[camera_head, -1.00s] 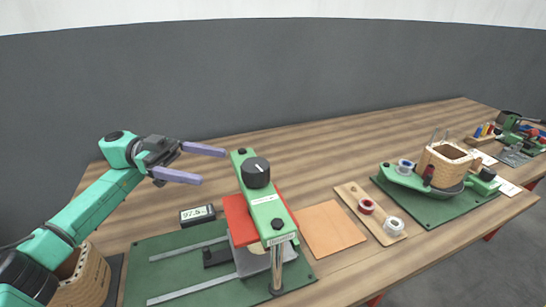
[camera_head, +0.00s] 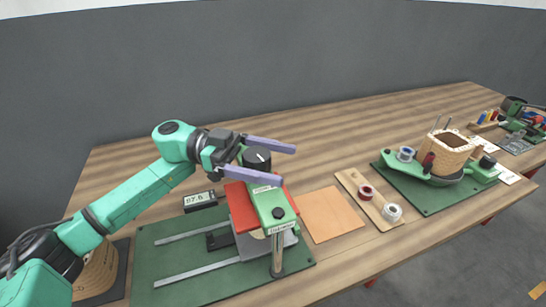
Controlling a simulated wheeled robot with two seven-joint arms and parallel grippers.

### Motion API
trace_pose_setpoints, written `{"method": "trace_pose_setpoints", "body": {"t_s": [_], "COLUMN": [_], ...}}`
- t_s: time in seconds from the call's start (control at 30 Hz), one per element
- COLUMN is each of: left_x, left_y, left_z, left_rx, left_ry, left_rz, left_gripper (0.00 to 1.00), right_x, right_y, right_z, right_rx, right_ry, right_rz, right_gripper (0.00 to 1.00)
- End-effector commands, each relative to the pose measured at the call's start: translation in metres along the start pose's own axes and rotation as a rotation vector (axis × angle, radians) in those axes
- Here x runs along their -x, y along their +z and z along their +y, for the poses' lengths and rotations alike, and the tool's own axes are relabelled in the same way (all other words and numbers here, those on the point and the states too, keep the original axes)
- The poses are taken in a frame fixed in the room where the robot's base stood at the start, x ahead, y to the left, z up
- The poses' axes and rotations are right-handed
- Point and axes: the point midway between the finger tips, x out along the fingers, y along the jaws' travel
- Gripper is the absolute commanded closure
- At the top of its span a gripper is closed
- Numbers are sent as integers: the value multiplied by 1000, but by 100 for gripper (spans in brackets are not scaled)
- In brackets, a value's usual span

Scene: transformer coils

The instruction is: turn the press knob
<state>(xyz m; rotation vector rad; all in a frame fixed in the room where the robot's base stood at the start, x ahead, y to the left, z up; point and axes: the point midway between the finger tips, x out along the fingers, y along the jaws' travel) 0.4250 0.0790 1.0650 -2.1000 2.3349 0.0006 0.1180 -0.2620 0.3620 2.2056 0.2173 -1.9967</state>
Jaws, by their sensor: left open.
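The press knob (camera_head: 257,157) is a black round knob with a white mark, on top of the green press arm (camera_head: 268,203). The press has a red block (camera_head: 240,207) beneath its arm and stands on a green base plate (camera_head: 160,262). My left gripper (camera_head: 288,165) is open, its two purple fingers reaching to the right, one on the far side and one on the near side of the knob. The near finger partly covers the knob's lower part; I cannot tell whether either finger touches it. My right gripper does not show.
A small digital display (camera_head: 200,201) stands left of the press. An orange sheet (camera_head: 331,214) and a wooden board with two spools (camera_head: 352,184) lie to the right. A winding fixture with a wooden-coloured coil (camera_head: 452,157) stands farther right. The table behind is clear.

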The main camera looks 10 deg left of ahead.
Motion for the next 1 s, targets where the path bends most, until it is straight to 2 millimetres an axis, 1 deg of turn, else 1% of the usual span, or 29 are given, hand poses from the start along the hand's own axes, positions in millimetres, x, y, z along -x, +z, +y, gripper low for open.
{"method": "trace_pose_setpoints", "body": {"t_s": [0.1,0.13,0.17,0.2,0.27,0.3,0.33,0.37,0.67,0.87,1.0], "left_x": [0,0,0,0,0,1,1,1,1,1,2], "left_y": [0,0,0,0,0,0,0,0,0,-1,-1], "left_z": [0,0,0,0,0,0,0,0,-1,-3,-6], "left_rx": [0,0,0,0,0,0,0,0,0,3,3], "left_ry": [0,0,0,0,0,0,0,0,-32,-123,-224], "left_rz": [0,0,0,0,0,0,0,0,0,-1,-2], "left_gripper": [6,10,22,37,60,75,87,92,92,92,92], "right_x": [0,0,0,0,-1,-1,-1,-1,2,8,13], "right_y": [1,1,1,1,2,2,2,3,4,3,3], "right_z": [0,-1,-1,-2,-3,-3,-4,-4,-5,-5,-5], "right_rx": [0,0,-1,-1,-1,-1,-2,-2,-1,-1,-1], "right_ry": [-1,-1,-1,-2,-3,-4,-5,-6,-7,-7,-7], "right_rz": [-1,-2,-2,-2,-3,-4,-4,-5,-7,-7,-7], "right_gripper": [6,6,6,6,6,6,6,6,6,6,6]}}
